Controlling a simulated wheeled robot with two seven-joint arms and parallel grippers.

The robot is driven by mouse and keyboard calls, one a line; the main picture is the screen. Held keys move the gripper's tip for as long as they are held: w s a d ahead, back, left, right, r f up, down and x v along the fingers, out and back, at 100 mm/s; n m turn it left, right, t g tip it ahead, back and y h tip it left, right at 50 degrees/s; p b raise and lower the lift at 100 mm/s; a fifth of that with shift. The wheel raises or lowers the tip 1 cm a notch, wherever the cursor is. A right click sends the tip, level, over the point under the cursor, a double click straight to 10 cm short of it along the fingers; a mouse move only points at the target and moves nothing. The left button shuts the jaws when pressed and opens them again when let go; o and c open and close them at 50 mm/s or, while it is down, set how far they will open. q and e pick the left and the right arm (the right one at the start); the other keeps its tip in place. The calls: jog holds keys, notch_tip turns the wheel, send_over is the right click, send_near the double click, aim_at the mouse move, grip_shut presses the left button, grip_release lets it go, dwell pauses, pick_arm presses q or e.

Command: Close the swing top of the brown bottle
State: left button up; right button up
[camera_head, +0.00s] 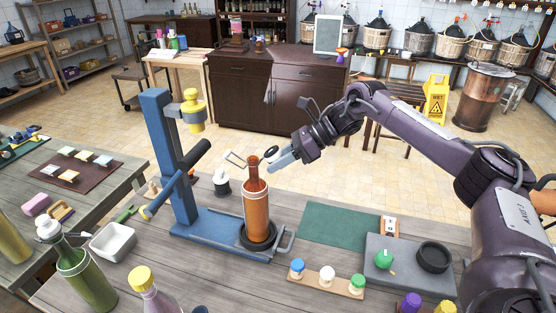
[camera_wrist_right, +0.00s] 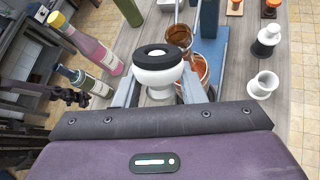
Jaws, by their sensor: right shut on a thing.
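The brown bottle (camera_head: 256,213) stands upright in a black ring seat on the blue stand. My right gripper (camera_head: 275,156) is beside the mouth, coming from the right. In the right wrist view, its fingers are shut on the white stopper (camera_wrist_right: 158,78) with its black gasket (camera_wrist_right: 157,57). The bottle's rim (camera_wrist_right: 180,36) shows behind the stopper there, which looks apart from it. My left gripper is not visible in the head view.
The blue stand (camera_head: 158,140) has a lever (camera_head: 178,178) and a yellow head left of the bottle. A stopper rack (camera_head: 327,282), green mat (camera_head: 338,224) and grey tray (camera_head: 410,275) lie right. A green bottle (camera_head: 86,277) and pink bottle (camera_head: 155,301) stand at front left.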

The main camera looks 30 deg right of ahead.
jog(key=shift+f+y+b, duration=0.3)
jog(key=shift+f+b, duration=0.05)
jog(key=shift+b, duration=0.55)
jog(key=t+y+b, duration=0.1)
jog(key=b, duration=0.2)
jog(key=shift+f+n, duration=0.35)
jog(key=shift+n, duration=0.05)
jog(key=b, duration=0.1)
jog(key=t+y+b, duration=0.1)
jog(key=b, duration=0.1)
jog(key=shift+w+a+f+y, duration=0.1)
jog(key=shift+f+y, duration=0.1)
jog(key=shift+y, duration=0.1)
jog(key=shift+w+a+n+t+y, duration=0.1)
jog(key=shift+n+t+y, duration=0.3)
jog(key=shift+t+y, duration=0.1)
jog(key=shift+w+n+t+y+p, duration=0.15)
jog(key=shift+n+t+y+p, duration=0.15)
jog(key=shift+y, duration=0.2)
jog(key=o, duration=0.7)
jog(key=shift+a, duration=0.1)
